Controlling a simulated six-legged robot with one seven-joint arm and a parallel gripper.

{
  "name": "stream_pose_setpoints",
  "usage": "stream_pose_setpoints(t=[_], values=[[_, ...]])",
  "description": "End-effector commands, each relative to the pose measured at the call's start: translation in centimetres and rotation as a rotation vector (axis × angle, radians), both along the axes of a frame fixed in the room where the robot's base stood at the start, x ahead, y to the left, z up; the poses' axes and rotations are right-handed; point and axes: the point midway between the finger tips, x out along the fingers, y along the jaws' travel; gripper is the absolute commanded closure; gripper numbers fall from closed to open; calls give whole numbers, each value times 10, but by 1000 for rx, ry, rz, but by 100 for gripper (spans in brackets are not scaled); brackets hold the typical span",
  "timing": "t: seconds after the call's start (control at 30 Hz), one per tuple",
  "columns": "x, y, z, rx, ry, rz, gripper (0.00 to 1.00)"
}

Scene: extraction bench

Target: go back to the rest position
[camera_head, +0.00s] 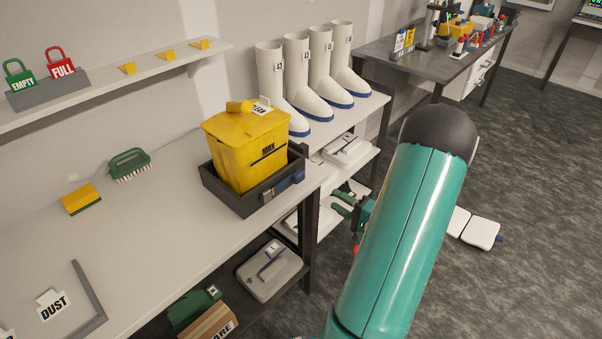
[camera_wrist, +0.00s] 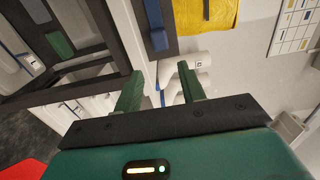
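My gripper (camera_wrist: 160,88) shows in the wrist view with its two green fingers apart and nothing held between them. In the head view my teal arm reaches down the right half, and only a small part of the gripper shows past its left edge, beside the bench's right end; the rest is hidden behind the arm. The yellow bin (camera_head: 246,150) stands upright in a dark tray (camera_head: 236,199) on the white bench (camera_head: 150,238), apart from my gripper. The bin also shows at the top of the wrist view (camera_wrist: 205,14).
White boots (camera_head: 318,75) stand on a rack beyond the bin. A green brush (camera_head: 129,164) and a yellow sponge (camera_head: 82,199) lie on the bench. A shelf below holds a grey case (camera_head: 270,270). Floor at right is mostly clear, with white pads (camera_head: 481,234).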

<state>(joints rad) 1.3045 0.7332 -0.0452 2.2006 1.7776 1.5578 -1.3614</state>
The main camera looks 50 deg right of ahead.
Motion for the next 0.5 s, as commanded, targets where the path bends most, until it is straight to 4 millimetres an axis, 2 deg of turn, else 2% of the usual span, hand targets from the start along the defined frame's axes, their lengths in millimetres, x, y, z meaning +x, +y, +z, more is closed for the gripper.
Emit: stream_pose_setpoints(t=[0.23,0.33,0.43,0.5], values=[[0,0,0,0,0,1,60],[7,8,5,0,7,34,60],[25,32,21,-2,34,136,60],[42,61,37,-6,71,250,60]])
